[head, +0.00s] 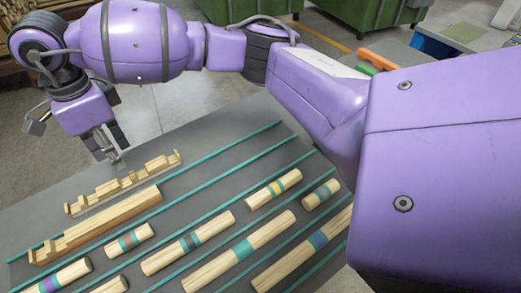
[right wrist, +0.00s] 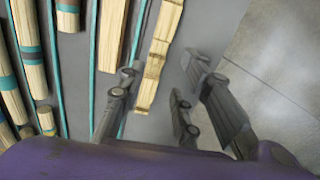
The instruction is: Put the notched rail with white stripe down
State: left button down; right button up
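A pale notched wooden rail (head: 125,182) lies on the grey table near its far left edge; it also shows in the right wrist view (right wrist: 160,52). I cannot make out a white stripe on it. A second, longer notched rail (head: 97,228) with a brown side lies beside it, nearer to me, across a teal strip. My right gripper (head: 106,148) is just beyond the first rail, its fingers apart. In the right wrist view, the open fingers (right wrist: 163,68) show on either side of the first rail's end, with nothing gripped. My left gripper is out of view.
The grey table (head: 205,138) carries several parallel teal strips (head: 215,172). Banded wooden rods (head: 188,243) lie between them. Bare floor (head: 170,98) lies past the table edge. Green bins (head: 375,12) stand at the back. My right arm covers the right side.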

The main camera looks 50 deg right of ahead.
aim_at(133, 174)
jog(key=shift+s+d, duration=0.1)
jog(key=shift+d, duration=0.1)
jog(key=shift+f+m, duration=0.3)
jog(key=shift+f, duration=0.05)
jog(key=f, duration=0.6)
jog(key=shift+s+d+f+p, duration=0.25)
jog(key=shift+d+p, duration=0.05)
jog(key=shift+d, duration=0.05)
jog(key=shift+f, duration=0.45)
jog(key=shift+c, duration=0.2)
jog(key=shift+r, duration=0.1)
grip_shut()
